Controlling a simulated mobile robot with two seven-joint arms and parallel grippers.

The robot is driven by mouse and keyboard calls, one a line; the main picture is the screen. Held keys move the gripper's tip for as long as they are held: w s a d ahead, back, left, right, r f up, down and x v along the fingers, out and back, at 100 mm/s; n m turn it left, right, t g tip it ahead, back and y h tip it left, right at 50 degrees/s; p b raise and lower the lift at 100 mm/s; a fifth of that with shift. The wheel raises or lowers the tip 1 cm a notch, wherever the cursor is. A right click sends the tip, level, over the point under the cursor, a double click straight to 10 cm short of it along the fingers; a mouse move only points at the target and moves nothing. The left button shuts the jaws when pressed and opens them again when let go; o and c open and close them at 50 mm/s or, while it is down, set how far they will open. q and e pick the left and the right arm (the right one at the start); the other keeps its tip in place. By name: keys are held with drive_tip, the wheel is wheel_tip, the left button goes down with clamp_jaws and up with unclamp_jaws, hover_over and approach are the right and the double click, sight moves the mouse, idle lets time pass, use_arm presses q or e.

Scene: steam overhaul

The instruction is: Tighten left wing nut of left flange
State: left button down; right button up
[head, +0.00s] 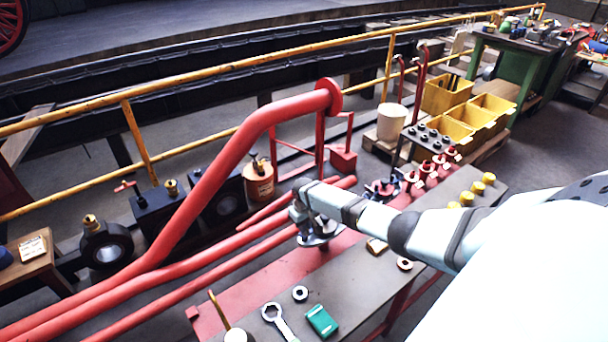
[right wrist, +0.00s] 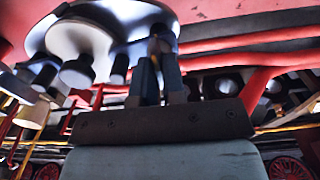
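The left flange (head: 322,236), a shiny metal disc fitting, sits by the red pipes in the head view, partly hidden by my right gripper (head: 303,212). It shows overhead as a pale disc (right wrist: 100,30) in the right wrist view. There the two dark fingers (right wrist: 160,80) of my right gripper point up to its underside, close together with a thin dark-brown part between them. This part looks like the left wing nut (right wrist: 158,46), mostly hidden by the fingers. The wing nut cannot be made out in the head view. My left gripper is not in view.
A second flange (head: 382,189) lies further right along the red bench. The grey bench top (head: 355,290) in front holds a wrench (head: 277,318), a green box (head: 322,321) and metal rings. A thick red pipe (head: 215,180) rises at the left. Yellow bins (head: 470,122) stand behind.

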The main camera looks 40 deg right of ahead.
drive_tip(key=o, duration=0.3)
drive_tip(key=shift+o, duration=0.2)
wheel_tip(320, 180, up, 14)
drive_tip(key=p, duration=0.1)
drive_tip(key=shift+f, duration=0.1)
idle(0.5)
drive_tip(key=s+a+f+n+t+y+p, duration=0.1)
drive_tip(key=s+a+f+t, duration=0.15)
drive_tip(key=s+a, duration=0.35)
drive_tip(key=s+a+f+n+t+p, duration=0.15)
drive_tip(key=s+a+f, duration=0.25)
drive_tip(key=a, duration=0.5)
drive_tip(key=s+a+f+n+t+y+p, duration=0.1)
drive_tip(key=s+a+f, duration=0.2)
drive_tip(key=s+a, duration=0.3)
drive_tip(key=s+a+r+t+y+p, duration=0.1)
drive_tip(key=s+a+r+t+p, duration=0.1)
drive_tip(key=s+a+r+t, duration=0.4)
drive_tip(key=s+a+r+n, duration=0.1)
drive_tip(key=s+a+r, duration=0.3)
drive_tip(key=s, duration=0.3)
drive_tip(key=shift+s+a+r+p, duration=0.3)
drive_tip(key=shift+s+a+r, duration=0.1)
drive_tip(key=shift+a, duration=0.5)
